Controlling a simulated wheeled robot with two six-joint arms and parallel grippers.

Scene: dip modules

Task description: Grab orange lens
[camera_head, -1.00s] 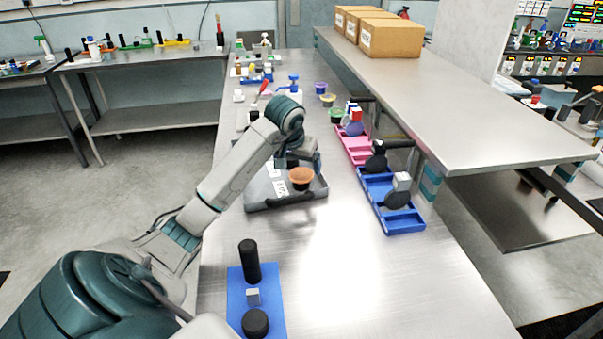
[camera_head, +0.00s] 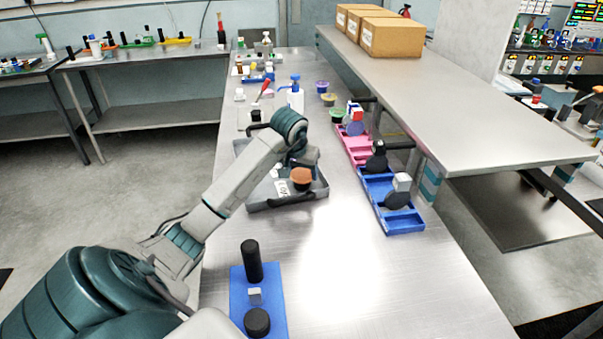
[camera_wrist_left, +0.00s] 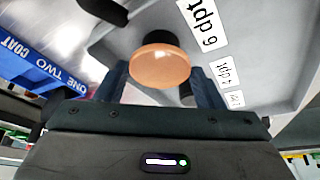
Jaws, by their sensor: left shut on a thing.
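The orange lens (camera_head: 302,175) is a round orange disc with a dark part, over the front right of the grey tray (camera_head: 262,203). My left gripper (camera_head: 303,161) reaches down to it from above and behind. In the left wrist view the orange lens (camera_wrist_left: 160,66) sits between the two fingers of my left gripper (camera_wrist_left: 160,84), which is shut on it. The exact finger contact is hard to see. I cannot tell whether the lens is clear of the tray floor (camera_wrist_left: 255,40). My right gripper is not in view.
A pink rack (camera_head: 352,148) and a blue rack (camera_head: 405,219) with dark lenses stand right of the tray. A blue mat (camera_head: 236,293) with black cylinders lies in front. A raised shelf (camera_head: 470,115) bounds the right side. Bare table (camera_head: 340,275) is free front right.

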